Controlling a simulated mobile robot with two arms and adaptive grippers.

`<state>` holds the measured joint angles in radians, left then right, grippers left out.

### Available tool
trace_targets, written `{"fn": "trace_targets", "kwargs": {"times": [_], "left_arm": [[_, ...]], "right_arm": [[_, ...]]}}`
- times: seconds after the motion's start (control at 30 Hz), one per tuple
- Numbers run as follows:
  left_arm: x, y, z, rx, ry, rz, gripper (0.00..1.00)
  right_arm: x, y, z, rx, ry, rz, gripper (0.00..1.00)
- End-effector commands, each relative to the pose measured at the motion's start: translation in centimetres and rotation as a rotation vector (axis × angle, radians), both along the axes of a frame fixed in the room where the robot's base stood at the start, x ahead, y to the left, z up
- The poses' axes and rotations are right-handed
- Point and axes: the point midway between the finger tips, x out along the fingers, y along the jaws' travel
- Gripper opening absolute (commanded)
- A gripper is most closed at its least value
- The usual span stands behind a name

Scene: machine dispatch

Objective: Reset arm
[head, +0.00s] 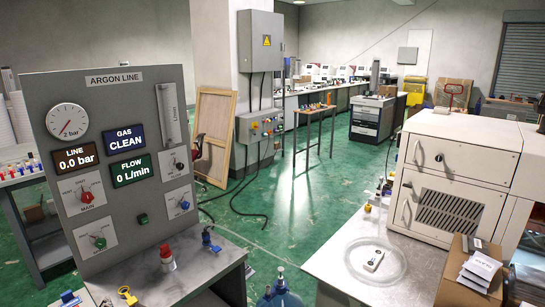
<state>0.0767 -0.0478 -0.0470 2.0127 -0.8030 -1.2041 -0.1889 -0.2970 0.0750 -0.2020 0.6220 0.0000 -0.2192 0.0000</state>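No arm and neither of my grippers shows in the head view.
A red-capped piece (167,258), a blue fitting (209,241) and a yellow tag (127,295) are on the bench. A white cabinet (455,160) and a clear round dish (375,262) stand on the right table. A blue bottle (280,295) is between. Green floor (290,200) is open behind.

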Motion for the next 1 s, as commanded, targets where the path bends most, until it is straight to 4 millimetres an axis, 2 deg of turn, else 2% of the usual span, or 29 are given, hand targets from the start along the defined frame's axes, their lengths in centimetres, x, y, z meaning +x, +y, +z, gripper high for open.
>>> {"fn": "trace_targets", "kwargs": {"times": [0.03,0.13,0.2,0.3,0.5,0.7,0.77,0.8,1.0], "left_arm": [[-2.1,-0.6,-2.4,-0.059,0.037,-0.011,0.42],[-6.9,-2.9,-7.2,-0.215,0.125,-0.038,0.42],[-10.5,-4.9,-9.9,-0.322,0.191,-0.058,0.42],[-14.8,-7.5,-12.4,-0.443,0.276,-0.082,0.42],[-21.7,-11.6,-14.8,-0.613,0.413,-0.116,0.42],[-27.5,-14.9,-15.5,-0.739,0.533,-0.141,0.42],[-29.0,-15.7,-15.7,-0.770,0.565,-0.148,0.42],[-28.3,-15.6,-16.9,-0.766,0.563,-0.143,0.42],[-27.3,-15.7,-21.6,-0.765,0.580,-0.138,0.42]], "right_arm": [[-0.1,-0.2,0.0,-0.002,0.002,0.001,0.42],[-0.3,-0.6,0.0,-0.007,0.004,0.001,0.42],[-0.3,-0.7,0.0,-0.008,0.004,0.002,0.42],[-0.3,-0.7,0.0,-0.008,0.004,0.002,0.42],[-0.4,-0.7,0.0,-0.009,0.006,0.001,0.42],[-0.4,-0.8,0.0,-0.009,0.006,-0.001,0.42],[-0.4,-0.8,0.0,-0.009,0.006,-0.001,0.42],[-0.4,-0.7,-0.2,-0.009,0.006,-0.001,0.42],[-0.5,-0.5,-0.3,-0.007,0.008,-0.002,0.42]]}}
